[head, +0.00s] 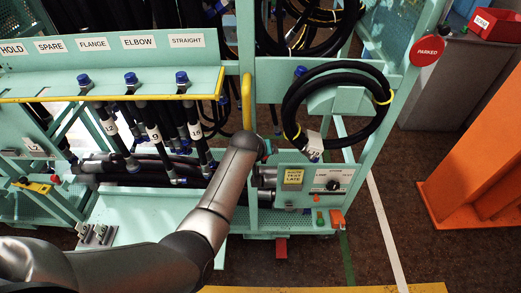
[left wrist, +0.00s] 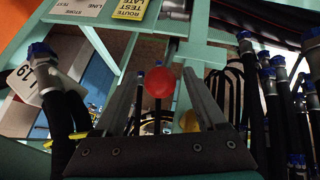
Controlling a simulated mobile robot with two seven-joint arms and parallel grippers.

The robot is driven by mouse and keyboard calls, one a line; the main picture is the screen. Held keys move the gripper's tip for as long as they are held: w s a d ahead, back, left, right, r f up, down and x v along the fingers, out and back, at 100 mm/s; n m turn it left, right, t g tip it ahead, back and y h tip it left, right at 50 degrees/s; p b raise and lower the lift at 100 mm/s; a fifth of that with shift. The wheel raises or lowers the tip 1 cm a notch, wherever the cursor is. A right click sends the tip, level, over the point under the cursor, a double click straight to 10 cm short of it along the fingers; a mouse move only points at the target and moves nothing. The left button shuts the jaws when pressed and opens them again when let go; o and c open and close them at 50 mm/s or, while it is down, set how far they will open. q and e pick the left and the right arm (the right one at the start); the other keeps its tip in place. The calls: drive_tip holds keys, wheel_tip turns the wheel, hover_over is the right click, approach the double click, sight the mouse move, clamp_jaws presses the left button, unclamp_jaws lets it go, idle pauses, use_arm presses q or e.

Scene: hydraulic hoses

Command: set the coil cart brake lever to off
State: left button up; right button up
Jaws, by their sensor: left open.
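The fingers stand apart, with visible gaps on both sides of the knob. I cannot tell which way its lever points; the shaft is hidden. In the head view my wrist hides the fingers. A red disc reading PARKED (head: 428,51) is on the cart's right post. My right gripper is not in view.
A coiled black hose (head: 339,105) with a white tag hangs right of my arm. Below it is a LINE/STORE panel (head: 334,184). A yellow upright handle (head: 247,101) stands close by. Hoses hang under the labelled rack (head: 110,60) on the left. An orange frame (head: 480,150) stands right.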

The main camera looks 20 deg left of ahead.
use_arm(q)
drive_tip(key=shift+s+r+p, duration=0.3)
drive_tip(key=shift+s+r, duration=0.1)
drive_tip(key=shift+r, duration=0.15)
drive_tip(key=p+v, duration=0.3)
drive_tip(key=v, duration=1.1)
drive_tip(key=shift+f, duration=0.1)
drive_tip(key=s+f+m+g+b, duration=0.1)
drive_tip(key=s+f+b, duration=0.3)
drive_tip(key=f, duration=0.8)
drive_tip(key=s+d+f+m+g+b, duration=0.15)
drive_tip(key=s+f, duration=0.35)
drive_tip(key=f, duration=0.6)
drive_tip(key=s+f+m+g+b, duration=0.1)
drive_tip(key=s+f+b, duration=0.35)
drive_tip(key=f, duration=0.75)
drive_tip(key=s+a+f+m+g+b, duration=0.1)
drive_tip(key=s+a+f+b, duration=0.1)
drive_tip(key=s+f, duration=0.8)
drive_tip(key=s+a+f+m+g+b, duration=0.2)
drive_tip(key=s+f+b, duration=0.3)
drive_tip(key=s+f, duration=0.5)
drive_tip(key=s, duration=0.9)
drive_tip(key=shift+a+f, duration=0.3)
drive_tip(key=shift+f, duration=0.05)
drive_tip(key=shift+m, duration=0.25)
